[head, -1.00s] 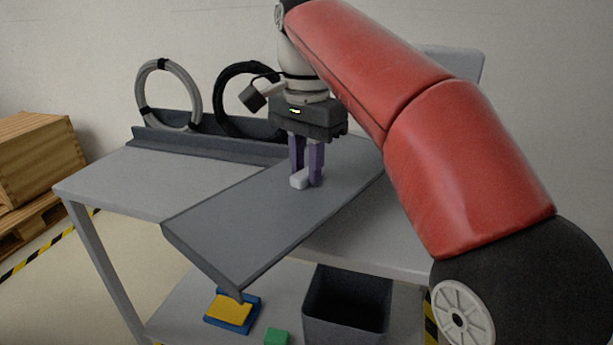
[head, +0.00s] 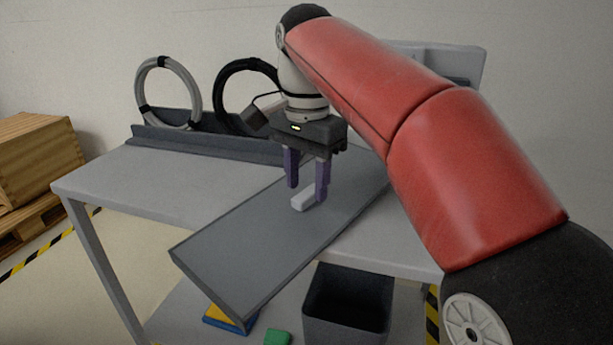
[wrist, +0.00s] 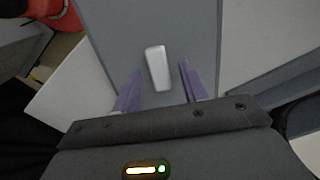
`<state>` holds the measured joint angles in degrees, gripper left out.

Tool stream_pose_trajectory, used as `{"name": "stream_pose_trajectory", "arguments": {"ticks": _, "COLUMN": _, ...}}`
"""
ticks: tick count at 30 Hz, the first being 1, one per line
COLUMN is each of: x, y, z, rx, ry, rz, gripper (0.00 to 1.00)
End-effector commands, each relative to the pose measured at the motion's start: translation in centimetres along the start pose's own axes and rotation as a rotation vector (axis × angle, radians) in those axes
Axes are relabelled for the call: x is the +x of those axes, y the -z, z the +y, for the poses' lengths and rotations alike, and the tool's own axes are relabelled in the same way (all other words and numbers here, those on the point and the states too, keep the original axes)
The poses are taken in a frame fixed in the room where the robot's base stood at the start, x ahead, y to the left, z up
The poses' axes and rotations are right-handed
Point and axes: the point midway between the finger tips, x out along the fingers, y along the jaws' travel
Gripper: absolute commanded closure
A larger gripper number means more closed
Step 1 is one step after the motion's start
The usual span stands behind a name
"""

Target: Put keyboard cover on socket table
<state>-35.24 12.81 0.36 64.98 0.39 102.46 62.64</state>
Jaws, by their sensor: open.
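The keyboard cover is a long dark grey panel (head: 250,245) with a small white handle (head: 303,200) on top. It lies slantwise across the light grey table (head: 120,180), and its near left end sticks out past the front edge. Whether it rests flat there is hard to tell. My gripper (head: 307,190) is open above the cover, its two purple fingers apart near the handle. In the wrist view the handle (wrist: 157,68) sits just beyond the open fingertips (wrist: 160,85), with a gap to each. No label marks the table as the socket table.
A grey cable coil (head: 168,92) and a black one (head: 248,75) stand in a rack at the back. Below, a shelf holds a dark open bin (head: 347,310), a green block (head: 277,338) and a partly hidden blue and yellow item (head: 225,318). Wooden crates (head: 35,155) stand left.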

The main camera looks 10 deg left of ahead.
Motion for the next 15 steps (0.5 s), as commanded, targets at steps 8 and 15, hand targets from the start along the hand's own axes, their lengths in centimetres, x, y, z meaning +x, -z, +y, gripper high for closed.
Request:
{"name": "stream_pose_trajectory", "arguments": {"ticks": 8, "x": -3.2, "y": 0.0, "z": -0.1, "rx": 0.000, "ry": 0.002, "rz": 0.001, "gripper": 0.57}}
{"name": "stream_pose_trajectory", "arguments": {"ticks": 15, "x": -6.5, "y": 0.1, "z": -0.1, "rx": 0.000, "ry": 0.002, "rz": 0.001, "gripper": 0.57}}
